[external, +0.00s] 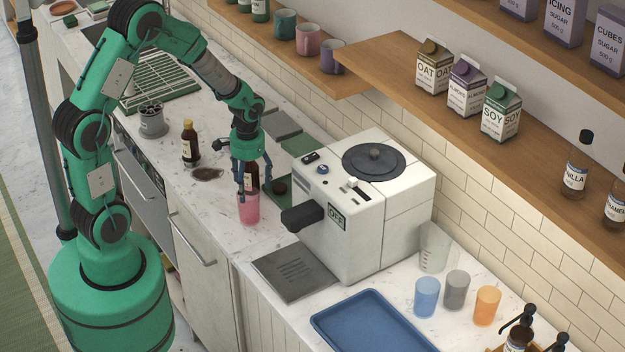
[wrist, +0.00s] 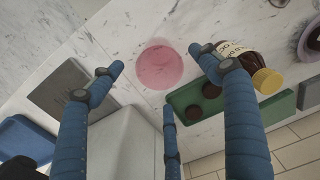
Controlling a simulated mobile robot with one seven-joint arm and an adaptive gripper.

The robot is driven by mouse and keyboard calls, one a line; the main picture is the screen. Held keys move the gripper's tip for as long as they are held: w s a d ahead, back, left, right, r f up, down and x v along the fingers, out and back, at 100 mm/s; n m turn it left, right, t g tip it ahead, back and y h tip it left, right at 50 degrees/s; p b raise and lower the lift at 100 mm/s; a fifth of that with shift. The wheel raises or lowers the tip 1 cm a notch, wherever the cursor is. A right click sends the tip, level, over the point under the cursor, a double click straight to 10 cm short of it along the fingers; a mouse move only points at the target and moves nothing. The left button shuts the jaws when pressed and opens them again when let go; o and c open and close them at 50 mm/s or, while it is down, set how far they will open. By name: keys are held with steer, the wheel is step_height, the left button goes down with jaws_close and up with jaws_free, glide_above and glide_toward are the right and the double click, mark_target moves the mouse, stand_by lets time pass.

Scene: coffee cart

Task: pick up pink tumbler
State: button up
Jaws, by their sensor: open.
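The pink tumbler (external: 249,208) stands upright on the marble counter, left of the white coffee machine. My gripper (external: 250,190) is above it, pointing down, with its blue fingers around or just over the tumbler's top; the external view does not show which exactly. In the wrist view the pink tumbler (wrist: 160,64) shows as a round pink shape from above. It lies between the spread fingertips of my gripper (wrist: 158,75), with visible gaps on both sides. The gripper is open and holds nothing.
A dark bottle with a yellow cap (wrist: 266,80) stands close to the right finger, beside a green tray (wrist: 205,103) with dark round pieces. The coffee machine (external: 365,215) stands right of the tumbler. A brown bottle (external: 190,146) and dark spill (external: 207,174) are to the left.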

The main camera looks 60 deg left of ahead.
mark_target(249, 197)
steer(key=shift+f, duration=0.4)
steer(key=shift+a+f, duration=0.2)
steer(key=shift+f, duration=2.4)
steer(key=shift+c, duration=0.6)
steer(key=c, duration=1.3)
steer(key=shift+r, duration=0.2)
